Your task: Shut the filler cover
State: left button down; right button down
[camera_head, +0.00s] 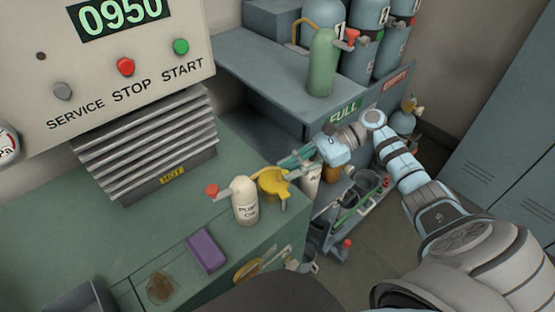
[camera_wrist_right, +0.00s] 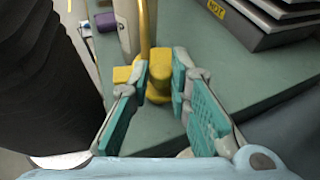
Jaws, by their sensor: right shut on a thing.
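A yellow piece (camera_head: 272,184), which looks like the filler cover, is at the right edge of the green bench beside the white oil bottle. My right gripper (camera_head: 296,157) reaches it from the upper right. In the right wrist view the teal fingers (camera_wrist_right: 166,95) are shut on the yellow blocky part (camera_wrist_right: 157,82) of it, one pad on each side. A thin yellow edge rises from that part; I cannot tell how far the cover is tilted. The opening under it is hidden. My left gripper is not in view.
The white oil bottle (camera_head: 245,202) with a red tip stands close to the cover. The machine panel (camera_head: 115,60) is behind; a green cylinder (camera_head: 322,65) stands on the grey shelf (camera_head: 262,75).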

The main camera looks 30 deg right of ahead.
jog(key=c, duration=1.5)
grip_release()
jog(key=shift+d, duration=0.1)
jog(key=v, duration=1.2)
